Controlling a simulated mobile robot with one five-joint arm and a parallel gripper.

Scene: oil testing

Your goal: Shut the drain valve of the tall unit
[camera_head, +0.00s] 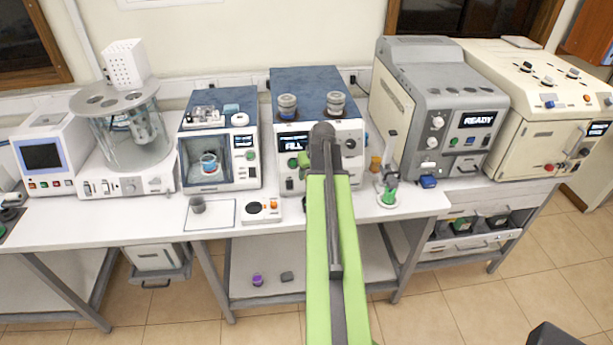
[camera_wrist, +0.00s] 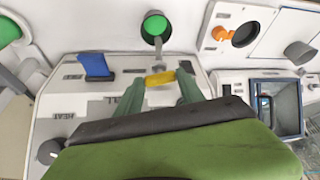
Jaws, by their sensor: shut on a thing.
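The tall unit (camera_head: 348,90), with a blue top and a lit display reading FILL, stands at the middle of the bench in the head view. My arm covers part of its front. In the wrist view its panel (camera_wrist: 108,103) shows a blue switch and a dark knob. The drain valve's yellow handle (camera_wrist: 160,78) sits between the green fingers of my gripper (camera_wrist: 158,84), which is shut on it. A grey spout (camera_wrist: 158,62) lies beside the handle, with a green-filled cup (camera_wrist: 155,24) close beyond. The head view hides the fingertips.
A windowed unit (camera_head: 220,120) stands left of the tall unit and a grey READY machine (camera_head: 425,100) right.

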